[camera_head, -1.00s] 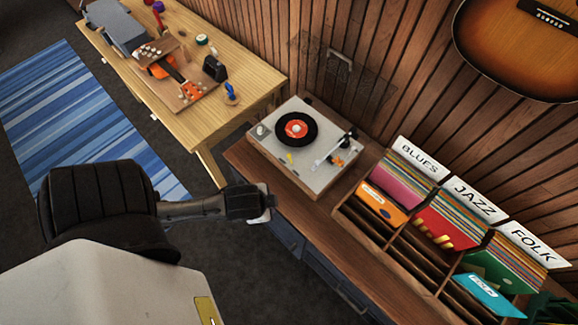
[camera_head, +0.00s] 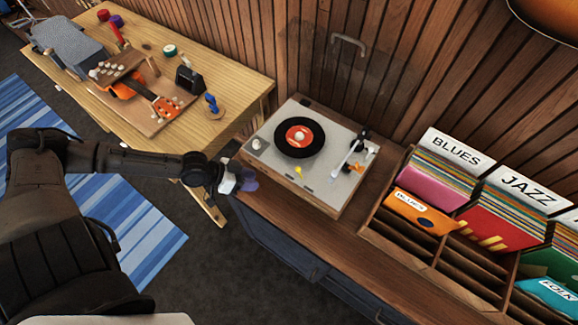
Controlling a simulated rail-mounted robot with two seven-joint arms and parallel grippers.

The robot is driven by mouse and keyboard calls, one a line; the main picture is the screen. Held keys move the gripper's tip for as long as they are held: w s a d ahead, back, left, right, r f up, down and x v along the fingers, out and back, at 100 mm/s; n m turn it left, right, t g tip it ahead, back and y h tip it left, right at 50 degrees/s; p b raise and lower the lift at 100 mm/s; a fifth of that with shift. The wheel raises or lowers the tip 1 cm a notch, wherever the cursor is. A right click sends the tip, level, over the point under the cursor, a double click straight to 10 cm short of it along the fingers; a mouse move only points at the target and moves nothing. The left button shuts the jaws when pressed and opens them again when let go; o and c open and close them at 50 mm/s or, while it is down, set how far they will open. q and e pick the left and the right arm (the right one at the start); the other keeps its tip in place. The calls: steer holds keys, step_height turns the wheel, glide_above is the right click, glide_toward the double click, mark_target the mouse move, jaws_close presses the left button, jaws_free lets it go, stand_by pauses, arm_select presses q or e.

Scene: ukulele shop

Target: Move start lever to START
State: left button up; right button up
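The turntable (camera_head: 330,200) stands on the wooden cabinet top, with a black record with a red label (camera_head: 298,138) on it. A small yellow piece (camera_head: 299,170), possibly the start lever, sits on its deck in front of the record. Its lettering is too small to read. The white tonearm (camera_head: 352,152) is right of the record, beside a small orange part (camera_head: 359,168). My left gripper (camera_head: 240,181) is at the cabinet's left end, left of the turntable and apart from it. Its fingers are small and blurred, so their opening is unclear. My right gripper is out of view.
A record bin (camera_head: 400,241) with BLUES and JAZZ dividers stands right of the turntable. A workbench (camera_head: 215,125) with a ukulele and tools is behind my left arm. The cabinet top (camera_head: 325,237) in front of the turntable is clear.

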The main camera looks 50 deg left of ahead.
mark_target(299, 170)
arm_select(q)
steer(key=w+d+t, duration=0.1)
steer(key=w+d, duration=0.1)
steer(key=w, duration=0.2)
steer(key=w+d+f+t, duration=0.1)
steer(key=w+d, duration=0.2)
steer(key=w, duration=0.1)
steer(key=w+d+n+t+h+b, duration=0.1)
steer(key=w+d, duration=0.1)
steer(key=w, duration=0.3)
steer(key=shift+w+d+f, duration=0.1)
steer(key=shift+d+f, duration=0.15)
steer(key=shift+c, duration=0.3)
jaws_close()
